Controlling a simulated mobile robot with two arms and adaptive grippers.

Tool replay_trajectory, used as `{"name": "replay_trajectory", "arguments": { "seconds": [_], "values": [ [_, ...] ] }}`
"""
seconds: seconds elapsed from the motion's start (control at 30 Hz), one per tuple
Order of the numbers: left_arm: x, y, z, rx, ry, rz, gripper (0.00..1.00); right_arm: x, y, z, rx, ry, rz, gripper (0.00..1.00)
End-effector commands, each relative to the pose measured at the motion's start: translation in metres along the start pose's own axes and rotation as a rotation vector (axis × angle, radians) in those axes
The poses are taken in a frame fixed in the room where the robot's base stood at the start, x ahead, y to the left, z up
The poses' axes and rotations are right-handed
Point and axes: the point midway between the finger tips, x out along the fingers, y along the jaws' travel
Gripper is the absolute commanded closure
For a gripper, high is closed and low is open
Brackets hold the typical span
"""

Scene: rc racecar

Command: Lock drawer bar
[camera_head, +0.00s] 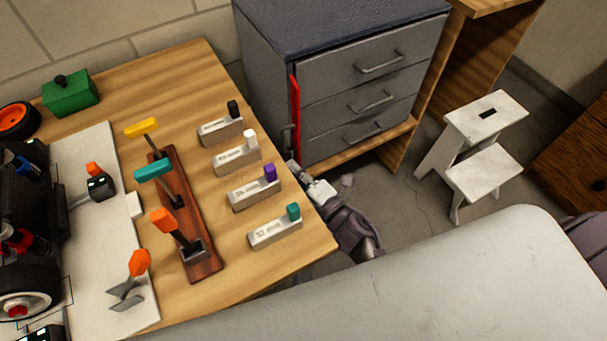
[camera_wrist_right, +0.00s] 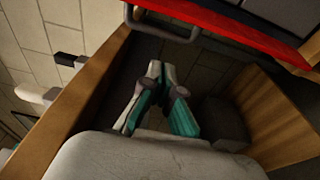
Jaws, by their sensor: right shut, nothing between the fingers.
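The grey drawer cabinet (camera_head: 262,75) stands beyond the workbench, and its drawers look closed. A red upright bar (camera_head: 294,105) runs along the cabinet's left front edge. A grey handle (camera_head: 288,138) sits low beside it. In the right wrist view the red bar (camera_wrist_right: 225,24) crosses the top, with the metal handle (camera_wrist_right: 160,32) below it. My right gripper (camera_head: 293,164) is just below the handle in the head view. In the wrist view its fingers (camera_wrist_right: 163,88) are together and empty, apart from the handle. My left gripper is out of view.
The workbench (camera_head: 195,70) holds several labelled tool blocks, a wooden rack (camera_head: 187,215) of coloured-handled drivers and a car at left. Its right edge lies close to my right gripper. A white step stool (camera_head: 485,115) stands right of the cabinet, with open floor between.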

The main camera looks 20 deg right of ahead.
Motion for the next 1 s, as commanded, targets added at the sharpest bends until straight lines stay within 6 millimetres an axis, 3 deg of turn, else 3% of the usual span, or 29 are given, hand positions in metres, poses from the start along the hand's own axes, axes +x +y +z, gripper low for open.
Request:
{"name": "replay_trajectory", "arguments": {
  "seconds": [0.23,0.33,0.5,1.0],
  "values": [
    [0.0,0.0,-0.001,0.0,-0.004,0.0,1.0,0.054,0.001,0.0,0.001,0.001,0.002,1.0],
    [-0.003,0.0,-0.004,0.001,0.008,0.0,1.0,0.043,0.0,0.019,-0.003,-0.002,-0.004,1.0],
    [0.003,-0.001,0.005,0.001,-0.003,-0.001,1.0,0.037,0.0,0.034,-0.001,-0.001,-0.002,1.0],
    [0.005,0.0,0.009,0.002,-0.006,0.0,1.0,0.036,-0.001,0.039,0.001,0.002,-0.001,1.0]
  ]
}}
